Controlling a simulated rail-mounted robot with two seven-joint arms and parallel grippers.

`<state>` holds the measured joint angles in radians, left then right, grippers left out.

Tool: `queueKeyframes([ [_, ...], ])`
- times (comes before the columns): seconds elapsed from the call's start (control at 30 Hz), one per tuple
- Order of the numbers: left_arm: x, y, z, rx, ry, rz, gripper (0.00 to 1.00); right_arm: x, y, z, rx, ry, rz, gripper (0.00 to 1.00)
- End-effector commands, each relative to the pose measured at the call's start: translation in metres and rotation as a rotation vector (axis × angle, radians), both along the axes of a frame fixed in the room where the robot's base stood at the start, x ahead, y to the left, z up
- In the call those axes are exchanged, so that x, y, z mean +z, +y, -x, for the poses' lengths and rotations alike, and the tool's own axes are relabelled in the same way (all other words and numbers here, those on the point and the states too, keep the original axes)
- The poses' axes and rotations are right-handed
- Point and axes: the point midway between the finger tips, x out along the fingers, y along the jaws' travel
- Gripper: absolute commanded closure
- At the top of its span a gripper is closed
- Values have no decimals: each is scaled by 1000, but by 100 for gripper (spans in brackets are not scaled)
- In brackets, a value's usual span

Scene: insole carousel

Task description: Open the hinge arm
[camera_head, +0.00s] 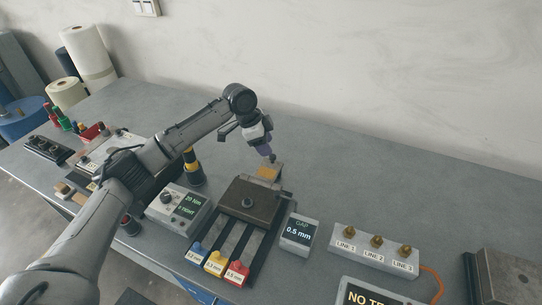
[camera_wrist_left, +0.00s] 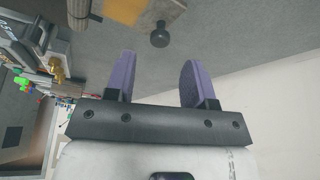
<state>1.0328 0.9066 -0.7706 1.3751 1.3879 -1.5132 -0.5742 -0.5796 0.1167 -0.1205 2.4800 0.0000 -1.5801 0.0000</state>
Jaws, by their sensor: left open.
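The hinge arm seems to be the short plate with a tan pad (camera_head: 267,173) behind a dark brown block (camera_head: 250,202); I cannot make out the hinge clearly. A dark knob (camera_head: 272,158) stands at its far end. The pad (camera_wrist_left: 125,10) and the round knob (camera_wrist_left: 160,38) also show at the top of the left wrist view. My left gripper (camera_head: 268,150) points down just above the knob in the head view. Its purple fingers (camera_wrist_left: 157,75) are open with nothing between them, and the knob lies beyond their tips. My right gripper is not in view.
A grey torque box (camera_head: 182,208) stands left of the block, a gap display (camera_head: 299,233) right of it. Blue, yellow and red tabbed strips (camera_head: 218,262) lie in front. A valve-like box with brass knobs (camera_head: 375,250) stands further right.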

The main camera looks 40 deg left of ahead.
Motion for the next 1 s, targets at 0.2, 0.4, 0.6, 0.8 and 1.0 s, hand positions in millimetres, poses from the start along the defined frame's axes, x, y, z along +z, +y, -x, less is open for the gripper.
queueKeyframes([
  [0.2, -29, -9, -7, 1, 2, 0, 51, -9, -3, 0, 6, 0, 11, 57],
  [0.4, -40, -13, -10, 0, 0, 1, 51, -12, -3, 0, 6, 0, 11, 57],
  [0.6, -43, -14, -11, 0, 0, 0, 51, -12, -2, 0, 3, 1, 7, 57],
  [0.8, -43, -14, -11, 0, 0, 0, 52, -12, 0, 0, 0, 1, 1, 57],
  [1.0, -42, -14, -11, 0, 0, 0, 71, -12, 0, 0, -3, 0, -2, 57],
])
